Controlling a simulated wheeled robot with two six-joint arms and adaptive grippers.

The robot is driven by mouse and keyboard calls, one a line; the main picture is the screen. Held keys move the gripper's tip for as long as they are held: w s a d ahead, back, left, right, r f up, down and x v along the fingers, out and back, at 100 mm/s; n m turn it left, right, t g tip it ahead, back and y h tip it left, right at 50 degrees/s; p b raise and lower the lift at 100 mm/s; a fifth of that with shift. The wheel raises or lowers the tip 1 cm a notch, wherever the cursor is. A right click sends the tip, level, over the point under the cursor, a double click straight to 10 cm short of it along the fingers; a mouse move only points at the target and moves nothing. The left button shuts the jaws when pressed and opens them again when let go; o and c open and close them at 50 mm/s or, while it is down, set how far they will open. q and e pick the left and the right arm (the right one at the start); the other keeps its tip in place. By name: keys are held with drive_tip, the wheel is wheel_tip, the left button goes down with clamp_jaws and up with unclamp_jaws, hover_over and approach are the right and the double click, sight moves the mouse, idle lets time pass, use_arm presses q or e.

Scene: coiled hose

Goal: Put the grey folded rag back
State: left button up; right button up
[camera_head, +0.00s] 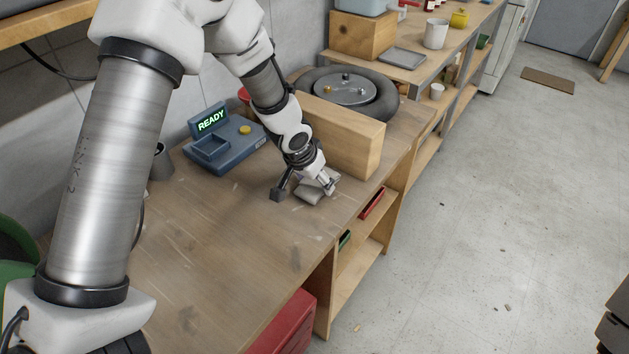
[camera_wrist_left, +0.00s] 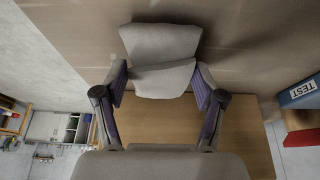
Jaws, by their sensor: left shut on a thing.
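The grey folded rag (camera_head: 309,194) is at my left gripper (camera_head: 322,184), low over the wooden workbench (camera_head: 215,240) in front of a large wooden block. In the left wrist view the rag (camera_wrist_left: 160,62) sits between the two fingertips of my left gripper (camera_wrist_left: 158,86), which are shut on it. Part of the rag is hidden by the gripper in the head view. I cannot tell whether its underside touches the bench. My right gripper is not in view.
The wooden block (camera_head: 345,135) stands close behind the gripper. Behind it is a coiled dark hose (camera_head: 376,106) around a metal disc. A blue device (camera_head: 225,146) with a lit READY display stands to the left. The bench's front left area is clear.

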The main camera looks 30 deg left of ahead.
use_arm(q)
drive_tip(key=shift+f, duration=0.25)
drive_tip(key=o, duration=1.3)
drive_tip(key=shift+w, duration=0.1)
drive_tip(key=shift+r, duration=0.15)
drive_tip(key=shift+r+p, duration=0.35)
drive_tip(key=shift+p, duration=0.05)
drive_tip(key=v, duration=1.1)
drive_tip(key=shift+s+r+p, duration=0.2)
drive_tip(key=shift+s+p, duration=0.05)
drive_tip(key=shift+p, duration=0.15)
